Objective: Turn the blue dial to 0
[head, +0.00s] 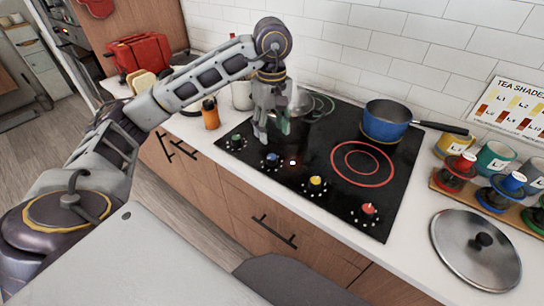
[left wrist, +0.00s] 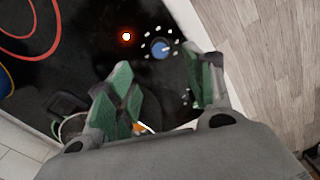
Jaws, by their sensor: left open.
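The blue dial (head: 272,158) is on the front edge of the black cooktop (head: 330,205), between the green dial (head: 235,140) and the yellow dial (head: 316,181). In the left wrist view the blue dial (left wrist: 160,49) has white marks around it and a pale pointer line toward the right. A red light (left wrist: 126,36) glows beside it. My left gripper (head: 268,136) points down above the cooktop, close to the blue dial. Its two green-padded fingers (left wrist: 157,62) are apart, with the dial showing beyond and between their tips. No contact is visible.
A blue pot (head: 386,124) stands on the back of the cooktop, beside red burner rings (head: 362,163). A red dial (head: 368,209) is at the right front. An orange bottle (head: 210,114) stands left of the cooktop. A lid (head: 475,248) and several mugs are at right.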

